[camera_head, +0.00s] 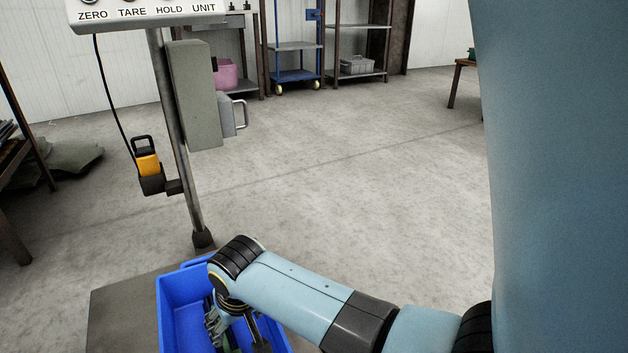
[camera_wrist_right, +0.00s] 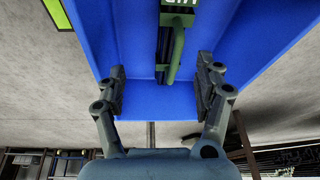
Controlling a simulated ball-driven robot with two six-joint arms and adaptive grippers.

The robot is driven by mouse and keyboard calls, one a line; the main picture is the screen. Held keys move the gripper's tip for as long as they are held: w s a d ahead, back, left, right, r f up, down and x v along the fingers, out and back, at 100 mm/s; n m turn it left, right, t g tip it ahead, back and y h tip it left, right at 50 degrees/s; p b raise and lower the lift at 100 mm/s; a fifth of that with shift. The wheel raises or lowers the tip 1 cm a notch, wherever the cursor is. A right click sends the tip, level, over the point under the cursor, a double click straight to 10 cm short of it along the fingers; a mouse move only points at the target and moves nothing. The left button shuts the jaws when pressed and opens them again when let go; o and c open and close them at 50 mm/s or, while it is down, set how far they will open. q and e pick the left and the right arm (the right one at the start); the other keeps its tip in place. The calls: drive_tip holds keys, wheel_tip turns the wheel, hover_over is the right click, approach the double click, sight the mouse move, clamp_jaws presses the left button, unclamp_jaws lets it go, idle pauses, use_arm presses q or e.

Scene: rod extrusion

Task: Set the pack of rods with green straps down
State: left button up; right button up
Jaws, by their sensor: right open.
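The pack of rods (camera_wrist_right: 165,45), dark with a green strap or loop, is inside a blue crate (camera_wrist_right: 95,25) in the right wrist view. My right gripper (camera_wrist_right: 161,64) is open, with one finger on each side of the pack's near end and gaps between. In the head view the right gripper (camera_head: 236,330) points down into the blue crate (camera_head: 175,310), and the pack is mostly hidden there by my arm and gripper. Whether the pack rests fully on the crate's floor cannot be told. My left gripper is in neither view.
The crate stands on a grey platform (camera_head: 120,318) with a metal post (camera_head: 178,130) behind it, bearing a display box (camera_head: 145,10) with buttons. An orange-and-black device (camera_head: 149,168) hangs at the post. Shelves (camera_head: 295,45) stand far back. The floor between is clear.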

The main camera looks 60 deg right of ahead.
drive_tip(key=s+r+n+t, duration=0.2)
drive_tip(key=s+r, duration=0.3)
drive_tip(key=s, duration=0.5)
drive_tip(key=s+r+n+t+y, duration=0.1)
drive_tip(key=s+r+n+t, duration=0.1)
drive_tip(key=s+r, duration=0.4)
drive_tip(key=s, duration=0.3)
drive_tip(key=shift+s+a+r+n, duration=0.15)
drive_tip(key=shift+s+r+n, duration=0.1)
drive_tip(key=shift+s+n, duration=0.15)
